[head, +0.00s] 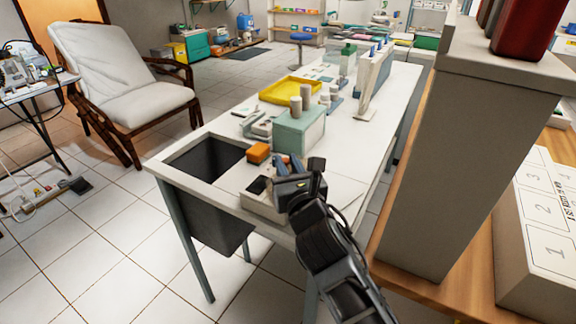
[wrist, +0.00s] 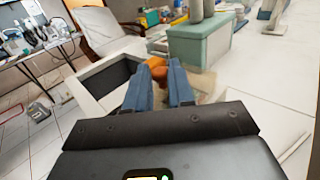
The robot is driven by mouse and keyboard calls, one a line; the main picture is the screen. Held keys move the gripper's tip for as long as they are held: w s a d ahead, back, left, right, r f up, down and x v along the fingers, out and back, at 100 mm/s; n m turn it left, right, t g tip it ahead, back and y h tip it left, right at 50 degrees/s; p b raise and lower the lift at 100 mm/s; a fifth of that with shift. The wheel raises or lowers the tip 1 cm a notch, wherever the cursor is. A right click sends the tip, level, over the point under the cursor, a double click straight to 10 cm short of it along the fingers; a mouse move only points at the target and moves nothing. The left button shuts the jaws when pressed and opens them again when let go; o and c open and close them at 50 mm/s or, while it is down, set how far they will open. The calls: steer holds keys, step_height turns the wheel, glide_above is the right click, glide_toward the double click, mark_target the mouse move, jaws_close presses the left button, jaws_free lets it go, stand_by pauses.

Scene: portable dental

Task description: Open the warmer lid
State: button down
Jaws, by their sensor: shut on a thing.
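A low white unit with a dark panel, apparently the warmer (head: 262,203), sits at the near end of the white table. My gripper (head: 288,163) is over its far side, partly hiding it. In the wrist view, the two blue fingers (wrist: 160,82) are shut on a small orange piece (wrist: 159,73), which seems to be a lid handle. An orange block (head: 258,153) shows just left of the fingertips in the head view. How far the lid stands open cannot be told, as my gripper covers much of it.
A teal and white box (head: 298,133) stands just behind my gripper. A dark open bin (head: 207,160) is set in the table to the left. A yellow tray (head: 290,90) lies farther back. A tall grey pillar (head: 445,170) rises close to my arm's right.

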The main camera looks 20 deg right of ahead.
steer(key=shift+s+d+f+b, duration=0.1)
steer(key=shift+f+b, duration=0.05)
steer(key=shift+b, duration=0.7)
steer(key=shift+s+m+t+b, duration=0.1)
steer(key=shift+m+t+b, duration=0.2)
steer(key=shift+b, duration=0.15)
steer(key=m+t+b, duration=0.1)
steer(key=b, duration=0.2)
steer(key=s+d+m+b, duration=0.1)
steer(key=b, duration=0.3)
steer(key=shift+s+f+t+h, duration=0.1)
steer(key=shift+t+h, duration=0.3)
steer(key=m+h+b, duration=0.1)
steer(key=b, duration=0.2)
steer(key=s+m+t+h+b, duration=0.1)
steer(key=m+b, duration=0.1)
steer(key=b, duration=0.2)
steer(key=d+m+t+b, duration=0.1)
steer(key=b, duration=0.3)
steer(key=shift+s+d+r+m+h, duration=0.1)
steer(key=shift+s+r+m+h, duration=0.2)
steer(key=shift+s+h, duration=0.1)
steer(key=shift+b, duration=0.4)
steer(key=shift+r, duration=0.1)
